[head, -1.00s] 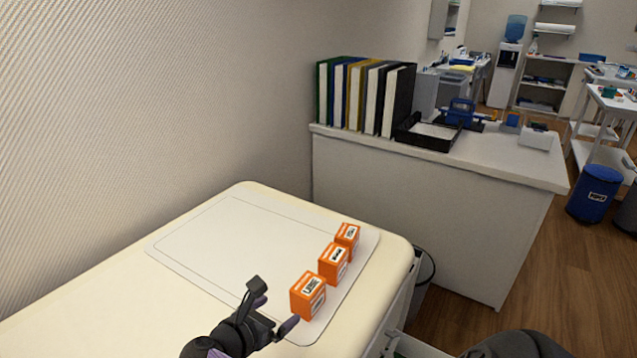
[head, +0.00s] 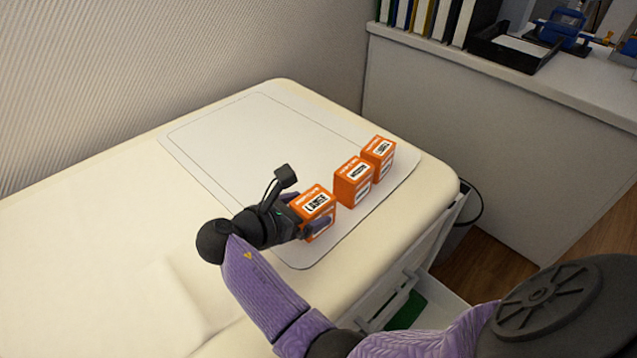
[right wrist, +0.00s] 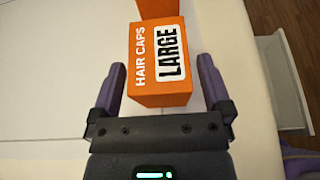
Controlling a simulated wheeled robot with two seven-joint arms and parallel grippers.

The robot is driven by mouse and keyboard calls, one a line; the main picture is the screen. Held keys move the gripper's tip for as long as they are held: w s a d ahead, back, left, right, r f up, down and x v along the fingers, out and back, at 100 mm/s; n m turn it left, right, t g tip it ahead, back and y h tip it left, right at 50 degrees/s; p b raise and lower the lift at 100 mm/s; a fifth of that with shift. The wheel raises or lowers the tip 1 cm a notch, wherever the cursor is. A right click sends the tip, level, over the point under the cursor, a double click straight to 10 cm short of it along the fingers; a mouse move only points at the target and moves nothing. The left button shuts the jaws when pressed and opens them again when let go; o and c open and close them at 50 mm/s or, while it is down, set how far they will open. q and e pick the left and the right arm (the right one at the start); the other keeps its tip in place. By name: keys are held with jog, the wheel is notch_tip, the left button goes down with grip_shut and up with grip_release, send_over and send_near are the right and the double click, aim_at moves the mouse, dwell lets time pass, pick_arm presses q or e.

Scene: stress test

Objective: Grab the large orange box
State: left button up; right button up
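The large orange box (head: 314,204), labelled "HAIR CAPS LARGE", is the nearest of three orange boxes on the white mat (head: 216,165). In the right wrist view the large box (right wrist: 160,62) lies between the two purple fingers of my right gripper (right wrist: 163,88). The fingers are spread, with gaps showing on both sides of the box. In the head view my right gripper (head: 307,213) is at the box, one finger on each side. My left gripper is not in view.
A medium orange box (head: 353,182) and another orange box (head: 378,157) stand behind it in a row near the mat's right edge. The mat's middle is bare. A white desk (head: 480,75) with binders stands beyond. An open drawer (head: 430,300) is below the table's right edge.

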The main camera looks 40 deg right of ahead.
jog(key=shift+r, duration=0.1)
jog(key=c, duration=1.1)
